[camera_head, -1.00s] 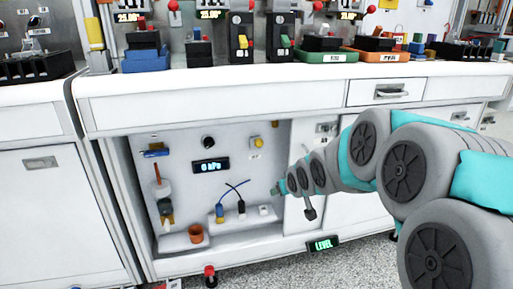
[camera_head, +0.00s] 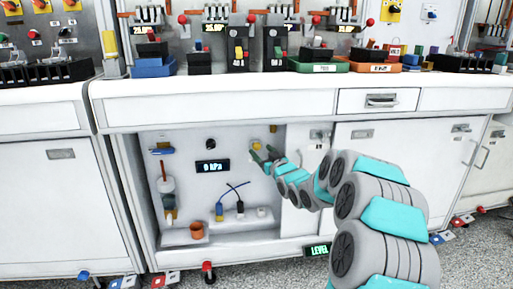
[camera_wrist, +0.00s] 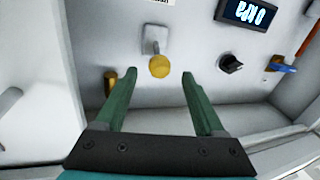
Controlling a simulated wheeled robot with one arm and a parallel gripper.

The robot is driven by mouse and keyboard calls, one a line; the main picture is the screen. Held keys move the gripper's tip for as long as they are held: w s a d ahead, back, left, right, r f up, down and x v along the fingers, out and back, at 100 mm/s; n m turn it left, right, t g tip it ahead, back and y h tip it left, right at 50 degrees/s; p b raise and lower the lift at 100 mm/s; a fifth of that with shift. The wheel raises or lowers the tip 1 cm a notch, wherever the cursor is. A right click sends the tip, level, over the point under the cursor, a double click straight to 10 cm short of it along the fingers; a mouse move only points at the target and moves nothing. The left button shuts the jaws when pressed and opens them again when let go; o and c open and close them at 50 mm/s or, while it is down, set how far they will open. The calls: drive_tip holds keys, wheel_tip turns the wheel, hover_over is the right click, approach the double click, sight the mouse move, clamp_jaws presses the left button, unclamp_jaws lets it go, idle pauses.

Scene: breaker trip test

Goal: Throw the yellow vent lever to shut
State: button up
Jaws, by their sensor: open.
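The yellow vent lever (camera_wrist: 159,66) shows in the wrist view as a round yellow knob on a short grey stem, fixed to a pale plate on the cabinet's back wall. In the head view its yellow part (camera_head: 256,143) shows just above my gripper (camera_head: 264,157). In the wrist view my gripper (camera_wrist: 159,73) is open, with its two green fingers on either side of the knob in the picture. I see a gap on both sides and no contact. I cannot tell the depth between fingertips and knob.
The lever sits inside an open cabinet bay under the white counter (camera_head: 300,105). A lit display (camera_head: 212,167) and a black knob (camera_head: 211,144) are left of it. A half-open door panel (camera_head: 305,165) stands close on the right. An orange cup (camera_head: 196,230) stands below.

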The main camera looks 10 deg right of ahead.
sight(259, 148)
drive_tip(key=shift+x, duration=2.5)
clamp_jaws()
